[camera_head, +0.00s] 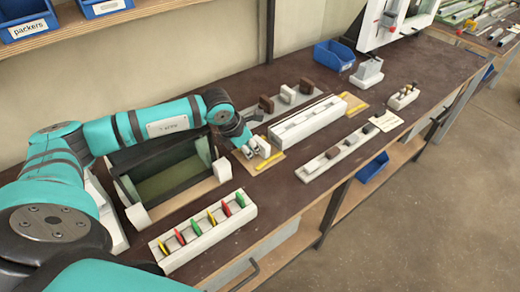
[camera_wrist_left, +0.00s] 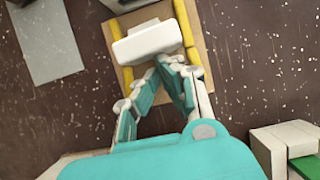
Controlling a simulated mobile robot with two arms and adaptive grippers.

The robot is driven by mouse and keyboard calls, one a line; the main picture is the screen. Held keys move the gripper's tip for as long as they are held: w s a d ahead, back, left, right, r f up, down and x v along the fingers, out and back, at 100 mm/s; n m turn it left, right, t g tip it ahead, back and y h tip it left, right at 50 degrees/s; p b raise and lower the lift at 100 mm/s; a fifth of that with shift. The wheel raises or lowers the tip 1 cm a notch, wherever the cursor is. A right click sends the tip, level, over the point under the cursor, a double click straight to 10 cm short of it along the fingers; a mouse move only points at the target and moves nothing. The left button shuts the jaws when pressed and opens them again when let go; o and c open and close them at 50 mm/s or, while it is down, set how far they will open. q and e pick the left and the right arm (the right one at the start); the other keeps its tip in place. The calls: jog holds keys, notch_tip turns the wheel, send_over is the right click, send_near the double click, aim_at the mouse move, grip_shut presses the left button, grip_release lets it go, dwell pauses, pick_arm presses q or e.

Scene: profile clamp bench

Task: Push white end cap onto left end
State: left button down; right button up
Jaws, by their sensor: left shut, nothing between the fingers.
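A white end cap (camera_head: 264,147) sits on a small wooden board (camera_head: 262,164) with yellow strips. In the left wrist view the end cap (camera_wrist_left: 147,42) is a pale block lying across the board (camera_wrist_left: 203,48), between the yellow strips. My left gripper (camera_head: 249,150) is beside it; its fingers (camera_wrist_left: 167,66) are shut, empty, with tips close against the cap's near side. I cannot tell whether they touch it. A long white profile-like block (camera_head: 308,122) lies to the right, with its left end a short way from the cap. My right gripper is not seen.
A dark open-topped box (camera_head: 168,178) stands left of the gripper, under my arm. A white rack with coloured pieces (camera_head: 204,232) is in front. A grey rail with blocks (camera_head: 345,152) lies right. A blue bin (camera_head: 333,55) stands behind.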

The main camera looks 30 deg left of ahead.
aim_at(259, 143)
pick_arm(q)
jog(key=shift+w+d+b, duration=0.25)
jog(key=shift+w+d, duration=0.05)
jog(key=shift+w, duration=0.45)
jog(key=shift+w+d+b, duration=0.25)
jog(key=shift+w+d, duration=0.05)
jog(key=shift+w, duration=0.45)
jog(key=shift+w+r, duration=0.3)
jog(key=shift+w, duration=0.05)
jog(key=shift+s+f, duration=0.1)
jog(key=shift+s, duration=0.15)
jog(key=shift+s+a+f, duration=0.1)
jog(key=shift+s+a, duration=0.05)
jog(key=shift+s, duration=0.3)
jog(key=shift+s+r, duration=0.15)
jog(key=shift+r, duration=0.05)
notch_tip(259, 143, up, 7)
jog(key=p, duration=0.4)
jog(key=shift+r, duration=0.2)
jog(key=shift+s+a, duration=0.1)
dwell(0.3)
